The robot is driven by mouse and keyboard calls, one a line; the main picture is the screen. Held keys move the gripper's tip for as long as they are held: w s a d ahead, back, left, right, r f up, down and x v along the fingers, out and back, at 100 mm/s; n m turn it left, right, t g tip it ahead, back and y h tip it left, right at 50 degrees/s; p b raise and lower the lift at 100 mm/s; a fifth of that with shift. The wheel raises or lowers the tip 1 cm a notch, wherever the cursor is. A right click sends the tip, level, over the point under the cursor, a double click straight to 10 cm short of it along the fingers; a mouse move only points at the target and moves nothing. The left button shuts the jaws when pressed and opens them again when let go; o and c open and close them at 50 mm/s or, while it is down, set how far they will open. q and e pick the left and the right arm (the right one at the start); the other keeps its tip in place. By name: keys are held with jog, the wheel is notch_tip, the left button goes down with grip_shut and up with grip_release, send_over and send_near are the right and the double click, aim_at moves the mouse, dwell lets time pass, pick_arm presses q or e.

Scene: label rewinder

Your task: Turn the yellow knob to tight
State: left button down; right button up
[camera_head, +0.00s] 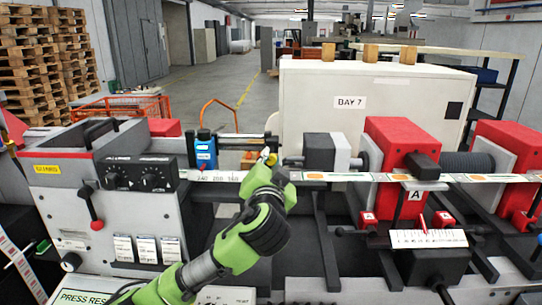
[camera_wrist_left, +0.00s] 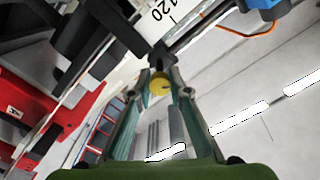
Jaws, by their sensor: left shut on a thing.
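The yellow knob (camera_wrist_left: 159,87) sits between the fingertips of my left gripper (camera_wrist_left: 160,90) in the left wrist view. The gripper is shut on it, with a finger on each side. A dark mark shows on the knob's face; I cannot read the setting. In the head view my green left arm reaches up to the knob (camera_head: 265,154), and the gripper (camera_head: 269,162) partly hides it. My right gripper is not in view.
Red blocks (camera_head: 400,140) and a paper label web (camera_head: 340,177) lie to the right. A white "BAY 7" cabinet (camera_head: 320,120) stands behind. A small white gauge scale (camera_head: 428,238) is at the lower right.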

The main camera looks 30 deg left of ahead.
pick_arm(q)
jog(key=m+p, duration=0.4)
jog(key=m, duration=0.2)
jog(key=shift+r, duration=0.15)
jog(key=m+p, duration=0.2)
jog(key=shift+m, duration=0.3)
jog(key=shift+m+p, duration=0.55)
jog(key=shift+m, duration=0.35)
jog(key=shift+f, duration=0.2)
jog(key=c, duration=1.9)
grip_release()
